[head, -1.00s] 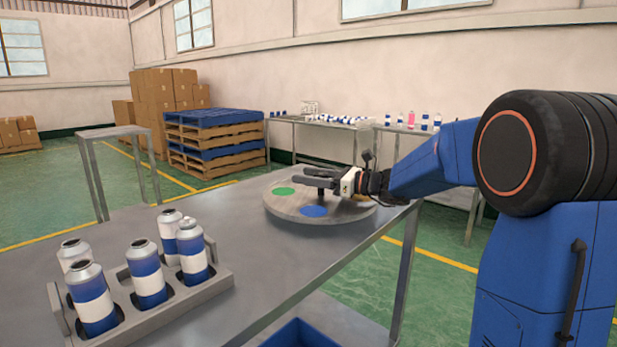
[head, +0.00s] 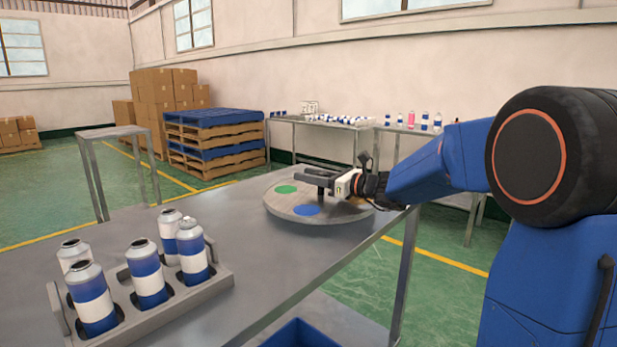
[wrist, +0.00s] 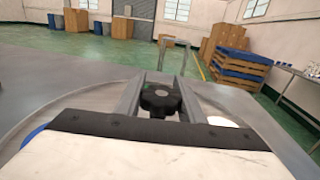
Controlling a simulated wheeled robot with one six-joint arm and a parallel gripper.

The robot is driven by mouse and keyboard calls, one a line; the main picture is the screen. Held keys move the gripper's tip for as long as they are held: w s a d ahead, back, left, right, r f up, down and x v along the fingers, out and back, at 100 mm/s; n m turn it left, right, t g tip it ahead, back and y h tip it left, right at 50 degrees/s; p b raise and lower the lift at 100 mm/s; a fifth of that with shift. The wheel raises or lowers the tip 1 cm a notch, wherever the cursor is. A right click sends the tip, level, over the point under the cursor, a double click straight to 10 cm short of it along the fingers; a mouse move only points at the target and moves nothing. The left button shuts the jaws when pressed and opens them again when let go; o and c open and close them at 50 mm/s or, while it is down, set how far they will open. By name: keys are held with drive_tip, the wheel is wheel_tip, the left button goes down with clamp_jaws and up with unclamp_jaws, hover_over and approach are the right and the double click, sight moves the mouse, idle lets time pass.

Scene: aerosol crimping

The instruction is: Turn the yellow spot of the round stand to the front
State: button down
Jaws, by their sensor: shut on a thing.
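The round stand (head: 340,217) is a grey disc lying on the metal table. A green spot (head: 287,189) shows at its left and a blue spot (head: 306,210) at its near side. In the wrist view the blue spot's edge (wrist: 31,137) shows at left and a white spot (wrist: 226,122) at right.
A grey rack (head: 225,283) with several blue-and-white cans stands at the table's near left. A blue bin (head: 305,335) is below the table's edge. The tabletop (head: 215,225) between rack and stand is clear. Pallets and cartons stand far behind.

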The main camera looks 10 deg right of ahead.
drive_tip(key=shift+w+d+m+t+h, duration=0.1)
drive_tip(key=shift+d+m+t+h, duration=0.05)
drive_tip(key=shift+m+t+h, duration=0.6)
drive_tip(key=shift+w+d+m+t+h, duration=0.2)
drive_tip(key=shift+m+t+h, duration=0.35)
drive_tip(key=shift+h, duration=0.45)
drive_tip(key=shift+w+d+m+t+h, duration=0.15)
drive_tip(key=shift+m+t+h, duration=0.35)
drive_tip(key=shift+m+h, duration=0.3)
drive_tip(key=shift+d, duration=0.1)
drive_tip(key=c, duration=1.2)
unclamp_jaws()
drive_tip(key=shift+s, duration=0.15)
hover_over(354, 210)
